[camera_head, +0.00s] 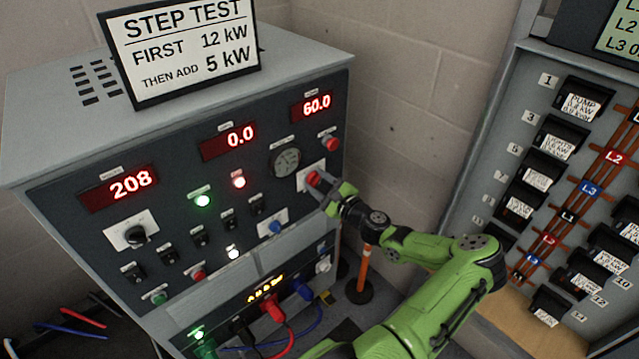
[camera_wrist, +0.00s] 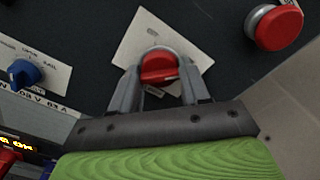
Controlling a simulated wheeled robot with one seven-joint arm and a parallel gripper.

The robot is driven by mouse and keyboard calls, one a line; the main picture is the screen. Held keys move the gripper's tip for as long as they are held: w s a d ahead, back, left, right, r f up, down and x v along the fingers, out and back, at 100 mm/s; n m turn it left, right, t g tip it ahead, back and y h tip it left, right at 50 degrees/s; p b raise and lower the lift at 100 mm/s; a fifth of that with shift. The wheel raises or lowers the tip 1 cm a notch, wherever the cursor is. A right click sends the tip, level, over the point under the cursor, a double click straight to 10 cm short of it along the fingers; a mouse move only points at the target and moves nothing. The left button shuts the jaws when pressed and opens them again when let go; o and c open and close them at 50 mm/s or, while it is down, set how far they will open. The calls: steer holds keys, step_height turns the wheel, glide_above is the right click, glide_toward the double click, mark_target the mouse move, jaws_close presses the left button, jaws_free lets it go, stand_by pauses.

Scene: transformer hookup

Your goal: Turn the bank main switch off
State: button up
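The bank main switch appears to be the red rotary knob (camera_head: 313,178) on a white plate at the right of the dark control panel; its label is too small to read. In the wrist view the red knob (camera_wrist: 159,67) sits between my two fingers, its grip bar lying roughly across the picture. My gripper (camera_head: 328,190) is at the panel face, with its fingers spread to either side of the knob. In the wrist view my gripper (camera_wrist: 160,74) looks open, with a narrow gap at the knob's sides; contact is not clear.
A red mushroom button (camera_wrist: 275,26) is close to the right of the knob; it also shows in the head view (camera_head: 330,143). A blue knob (camera_wrist: 24,72) is to the left. Displays read 208, 0.0 and 60.0. A breaker cabinet (camera_head: 545,50) stands right.

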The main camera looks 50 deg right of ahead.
steer(key=c, duration=0.5)
steer(key=shift+n, duration=0.3)
steer(key=n+b, duration=1.5)
steer(key=n, duration=0.2)
steer(key=shift+f, duration=0.1)
steer(key=shift+n, duration=0.3)
